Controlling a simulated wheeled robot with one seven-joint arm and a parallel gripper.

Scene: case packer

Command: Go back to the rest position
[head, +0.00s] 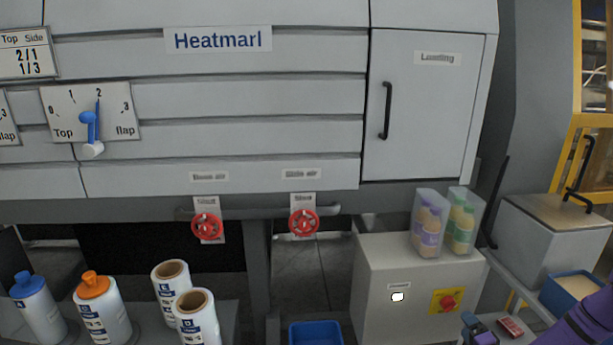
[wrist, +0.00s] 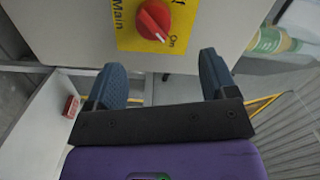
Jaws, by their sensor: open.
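My gripper (wrist: 164,88) is open and empty in the wrist view, its two dark blue fingers spread apart. Just beyond the fingertips is a red rotary main switch (wrist: 153,20) on a yellow plate, with its handle slanted and "On" printed beside it. A gap shows between the fingers and the switch. In the head view the same red switch (head: 447,301) is on the front of a light grey cabinet (head: 375,290). Part of my gripper (head: 478,328) and my purple arm show at the bottom right, right of the switch.
Two clear containers with purple (head: 429,225) and green (head: 461,226) bottles stand on the cabinet. A lit white button (head: 397,297) is on its front. A blue bin (head: 572,292) and a small red item (head: 510,327) are at right. Red valves (head: 207,226) are under the grey machine.

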